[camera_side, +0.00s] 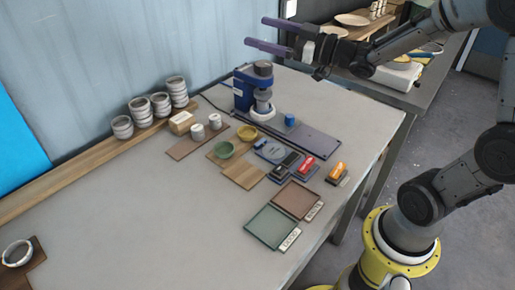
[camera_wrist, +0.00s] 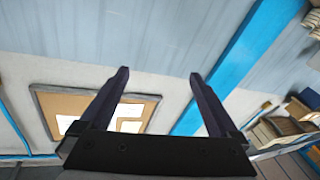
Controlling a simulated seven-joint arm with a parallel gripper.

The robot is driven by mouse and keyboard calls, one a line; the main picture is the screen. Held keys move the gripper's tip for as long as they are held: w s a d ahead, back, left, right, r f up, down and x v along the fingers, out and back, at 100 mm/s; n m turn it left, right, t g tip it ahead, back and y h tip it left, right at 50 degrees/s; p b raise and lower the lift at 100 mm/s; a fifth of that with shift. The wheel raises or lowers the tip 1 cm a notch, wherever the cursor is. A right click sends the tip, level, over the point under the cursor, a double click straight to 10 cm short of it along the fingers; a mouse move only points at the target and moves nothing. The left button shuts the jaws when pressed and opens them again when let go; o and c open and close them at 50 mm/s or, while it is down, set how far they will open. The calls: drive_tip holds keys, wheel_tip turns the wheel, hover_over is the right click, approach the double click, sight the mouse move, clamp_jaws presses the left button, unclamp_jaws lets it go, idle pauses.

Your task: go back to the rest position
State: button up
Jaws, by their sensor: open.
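My gripper (camera_side: 256,31) is up high in the side view, above and behind the far end of the table. Its two long dark fingers point left and are spread apart with nothing between them. In the wrist view my gripper (camera_wrist: 158,74) also shows open and empty, with a wall behind the fingers. The grey table (camera_side: 110,235) lies well below it, and it touches nothing there.
A blue machine (camera_side: 243,90) stands on the table below my gripper. Stacked bowls (camera_side: 161,105) line the wall. A green tray (camera_side: 270,228) and a brown tray (camera_side: 294,200) lie near the front edge. A pinboard (camera_wrist: 50,105) hangs on the wall.

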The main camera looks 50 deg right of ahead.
drive_tip(key=s+a+r+m+g+h, duration=0.2)
drive_tip(key=s+r+m+h, duration=0.25)
drive_tip(key=s, duration=0.35)
drive_tip(key=s+a+f+m+g, duration=0.1)
drive_tip(key=s+a+f+g, duration=0.1)
drive_tip(key=s+f+g, duration=0.8)
drive_tip(key=s+f, duration=0.6)
drive_tip(key=s, duration=0.3)
drive_tip(key=shift+g, duration=0.4)
drive_tip(key=shift+h, duration=0.25)
drive_tip(key=shift+c, duration=0.2)
